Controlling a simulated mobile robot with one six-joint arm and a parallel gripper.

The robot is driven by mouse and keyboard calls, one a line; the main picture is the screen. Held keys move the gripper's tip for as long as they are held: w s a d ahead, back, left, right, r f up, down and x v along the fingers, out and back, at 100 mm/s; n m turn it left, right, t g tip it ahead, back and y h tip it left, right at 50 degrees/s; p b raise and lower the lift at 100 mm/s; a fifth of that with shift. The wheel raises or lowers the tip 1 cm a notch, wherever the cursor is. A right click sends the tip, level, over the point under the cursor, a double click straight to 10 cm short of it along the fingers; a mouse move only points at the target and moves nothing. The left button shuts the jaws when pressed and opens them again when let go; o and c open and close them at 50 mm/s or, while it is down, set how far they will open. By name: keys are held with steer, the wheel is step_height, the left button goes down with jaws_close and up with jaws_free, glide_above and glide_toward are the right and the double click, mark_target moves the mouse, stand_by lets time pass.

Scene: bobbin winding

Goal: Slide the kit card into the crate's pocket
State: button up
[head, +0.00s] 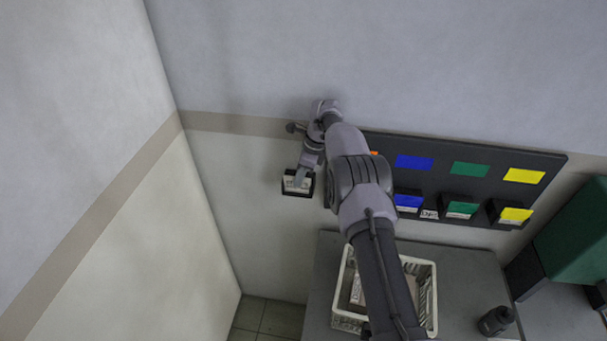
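My gripper (302,176) is at a small black holder (284,185) on the wall, left of the dark board. A pale card with dark markings (297,187) shows in the holder, just below my fingers. It may be the kit card, but I cannot read it. I cannot tell whether my fingers touch it or are closed. The white slatted crate (427,271) stands on the grey table below, partly hidden behind my arm. A pale, flat item (357,291) lies inside it. I cannot make out the crate's pocket.
The dark board (440,150) carries blue, green and yellow plates above matching holders with pale cards. A black object (495,320) stands on the grey table (460,285), right of the crate. A green box (575,235) is at the far right. A wall closes off the left.

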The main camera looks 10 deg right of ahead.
steer(key=shift+c, duration=0.2)
jaws_close()
step_height(320, 180, up, 8)
steer(key=p, duration=0.4)
steer(key=shift+f, duration=0.25)
